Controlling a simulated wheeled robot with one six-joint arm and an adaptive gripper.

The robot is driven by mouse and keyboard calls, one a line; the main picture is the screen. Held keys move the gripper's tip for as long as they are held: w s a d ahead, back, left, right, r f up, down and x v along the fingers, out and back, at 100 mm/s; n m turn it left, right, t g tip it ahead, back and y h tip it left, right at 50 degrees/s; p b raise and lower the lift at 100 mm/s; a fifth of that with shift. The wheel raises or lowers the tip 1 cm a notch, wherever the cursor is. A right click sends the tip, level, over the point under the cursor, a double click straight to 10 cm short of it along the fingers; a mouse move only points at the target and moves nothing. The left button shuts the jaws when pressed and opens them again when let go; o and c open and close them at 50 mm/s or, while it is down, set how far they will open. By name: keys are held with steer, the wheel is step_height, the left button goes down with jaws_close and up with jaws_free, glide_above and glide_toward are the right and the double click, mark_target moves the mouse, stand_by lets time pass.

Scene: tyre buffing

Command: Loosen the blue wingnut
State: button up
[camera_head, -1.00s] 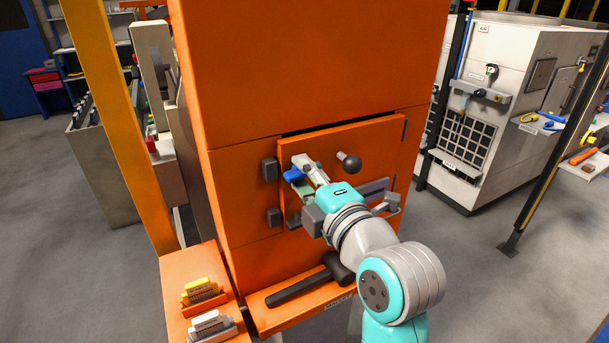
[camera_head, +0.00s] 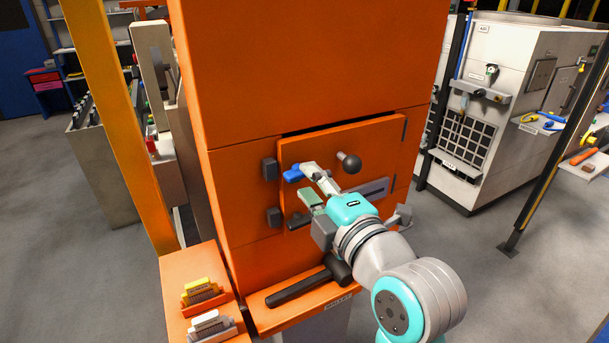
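The blue wingnut (camera_head: 293,174) sits on the left part of the orange door panel, near its left edge. It shows as a small blue shape just left of my gripper's upper fingertip. My gripper (camera_head: 308,184) is in front of the door, to the right of the wingnut. Its pale upper finger and greenish lower finger are spread apart with nothing between them. The upper fingertip overlaps or nearly meets the wingnut's right end in the picture; I cannot tell whether they touch.
A black ball knob (camera_head: 349,162) juts from the door (camera_head: 372,150) near the gripper. Dark hinge blocks (camera_head: 269,169) are at the door's left. A black mallet (camera_head: 300,287) lies on the orange ledge below. Brushes (camera_head: 203,291) stand at the lower left.

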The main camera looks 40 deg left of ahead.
mark_target(299, 171)
steer(key=shift+a, duration=0.2)
steer(key=shift+x, duration=1.15)
jaws_close()
steer(key=n, duration=0.3)
steer(key=shift+n, duration=0.4)
steer(key=n, duration=0.3)
steer(key=shift+n, duration=0.4)
steer(key=n, duration=0.6)
steer(key=shift+n, duration=0.4)
jaws_free()
